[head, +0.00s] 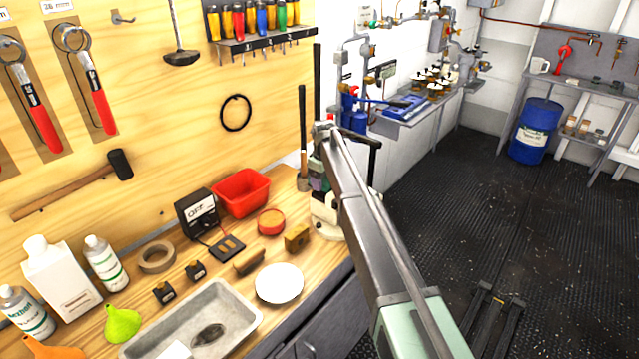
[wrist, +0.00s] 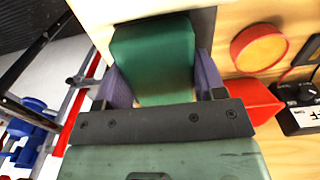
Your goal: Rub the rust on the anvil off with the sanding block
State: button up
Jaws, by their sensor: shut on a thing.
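My gripper (wrist: 160,88) is shut on a green block, the sanding block (wrist: 153,50), held between its two purple fingers in the wrist view. In the head view my gripper (head: 317,170) is at the right end of the bench, small and partly covered by my arm. A cream and black thing (head: 326,222) stands just below it, mostly behind my arm; I cannot tell whether it is the anvil. A dark grey surface (wrist: 206,20) shows beyond the block in the wrist view. I cannot tell whether the block touches it. No rust can be made out.
The wooden bench (head: 222,281) holds a red bin (head: 242,192), a round red-rimmed tin (head: 271,221), a brush (head: 249,262), a white plate (head: 279,284), a metal tray (head: 250,318) and bottles. A black meter (head: 197,213) stands behind. The deck floor at right is largely clear.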

jog(key=s+a, duration=0.3)
jog(key=s, duration=0.1)
jog(key=shift+s+a, duration=0.25)
jog(key=shift+a, duration=0.15)
dwell(1.3)
notch_tip(320, 180, up, 6)
jog(key=p, duration=0.6)
notch_tip(320, 180, up, 3)
jog(key=p, duration=0.3)
dwell(0.4)
